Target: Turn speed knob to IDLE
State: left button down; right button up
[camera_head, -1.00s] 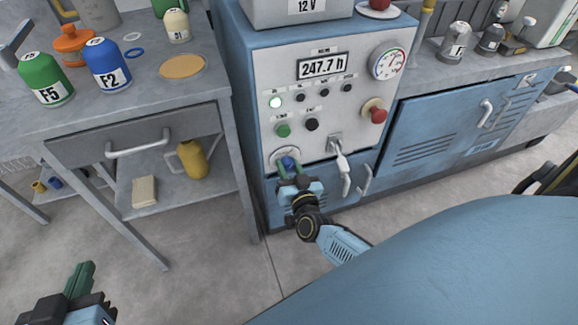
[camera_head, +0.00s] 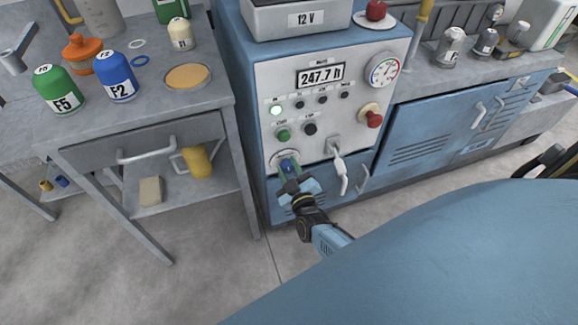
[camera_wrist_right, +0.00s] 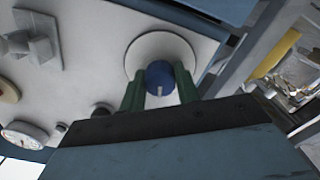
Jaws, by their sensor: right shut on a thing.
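The speed knob is blue with a white pointer line. In the right wrist view the knob (camera_wrist_right: 160,78) sits at the middle of a pale round dial plate (camera_wrist_right: 150,48) on the cabinet's front panel. My right gripper (camera_wrist_right: 160,90) has its green fingers on either side of the knob and is shut on it. In the head view the right gripper (camera_head: 289,172) is at the panel's lower left, with the knob (camera_head: 286,165) between its fingers. The dial's markings are too small to read. My left gripper is not in view.
The panel holds a 247.7 h display (camera_head: 320,76), a gauge (camera_head: 384,70), a red mushroom button (camera_head: 373,118) and a white-handled lever (camera_head: 339,170) just right of the knob. A grey bench (camera_head: 215,90) with bottles stands left. Open floor lies in front.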

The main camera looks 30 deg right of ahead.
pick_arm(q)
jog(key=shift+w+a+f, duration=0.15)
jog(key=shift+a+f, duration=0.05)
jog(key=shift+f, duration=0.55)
pick_arm(e)
jog(key=shift+n, duration=1.2)
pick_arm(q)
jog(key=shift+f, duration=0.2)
pick_arm(e)
jog(key=shift+n, duration=0.3)
jog(key=o, duration=1)
jog(key=shift+c, duration=0.2)
pick_arm(q)
jog(key=shift+p, duration=0.3)
pick_arm(e)
jog(key=shift+s, duration=0.1)
jog(key=shift+s, duration=0.2)
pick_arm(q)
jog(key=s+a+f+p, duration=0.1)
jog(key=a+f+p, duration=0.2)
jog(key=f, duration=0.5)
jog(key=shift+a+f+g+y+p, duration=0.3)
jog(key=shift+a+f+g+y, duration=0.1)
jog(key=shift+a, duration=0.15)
pick_arm(e)
jog(key=v, duration=1.3)
